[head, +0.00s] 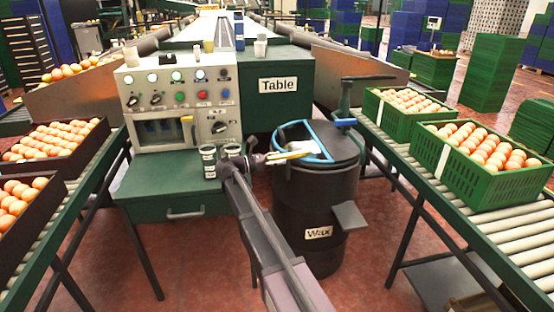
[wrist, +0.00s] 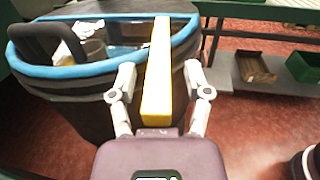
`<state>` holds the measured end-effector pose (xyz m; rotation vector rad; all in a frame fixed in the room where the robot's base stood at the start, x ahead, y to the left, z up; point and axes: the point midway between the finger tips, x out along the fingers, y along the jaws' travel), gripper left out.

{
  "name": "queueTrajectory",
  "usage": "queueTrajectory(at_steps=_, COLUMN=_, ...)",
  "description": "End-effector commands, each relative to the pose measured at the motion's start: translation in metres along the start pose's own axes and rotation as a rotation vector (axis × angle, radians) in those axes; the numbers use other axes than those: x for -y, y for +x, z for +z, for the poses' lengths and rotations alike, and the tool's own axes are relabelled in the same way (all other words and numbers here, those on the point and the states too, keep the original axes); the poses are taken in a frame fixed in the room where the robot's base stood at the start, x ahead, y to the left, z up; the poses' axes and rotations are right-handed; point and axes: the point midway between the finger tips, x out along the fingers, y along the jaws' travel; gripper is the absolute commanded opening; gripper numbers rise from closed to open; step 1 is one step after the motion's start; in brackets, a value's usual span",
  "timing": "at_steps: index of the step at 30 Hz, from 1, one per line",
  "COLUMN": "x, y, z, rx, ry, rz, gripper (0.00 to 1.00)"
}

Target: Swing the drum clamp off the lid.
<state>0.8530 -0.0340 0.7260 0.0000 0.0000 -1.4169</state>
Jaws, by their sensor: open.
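The black drum (head: 300,215) labelled Wax stands at the centre. Its dark lid (head: 341,146) covers the right part of the top. The blue-edged left part looks open, with white and glassy things inside. A dark upright clamp (head: 345,98) with a crossarm and a blue grip stands at the lid's right back edge. My gripper (head: 297,151) is at the drum's left front rim, away from the clamp. In the wrist view my gripper (wrist: 158,85) is open, its fingers apart on either side of a yellow bar (wrist: 157,75). I cannot tell whether the bar touches the palm.
A control panel (head: 180,95) and green desk (head: 150,190) stand left of the drum. Jars (head: 208,160) stand beside my wrist. The red floor in front is clear.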

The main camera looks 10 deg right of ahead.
Motion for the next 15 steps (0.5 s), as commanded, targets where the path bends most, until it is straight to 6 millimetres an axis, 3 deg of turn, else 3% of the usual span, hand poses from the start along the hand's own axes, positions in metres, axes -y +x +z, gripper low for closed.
queueTrajectory(at_steps=8, x=-0.001, y=-0.015, z=0.000, rx=0.000, ry=0.000, rz=0.002, gripper=0.63)
queueTrajectory(at_steps=15, x=-0.001, y=-0.047, z=0.000, rx=0.000, ry=0.000, rz=0.001, gripper=0.63)
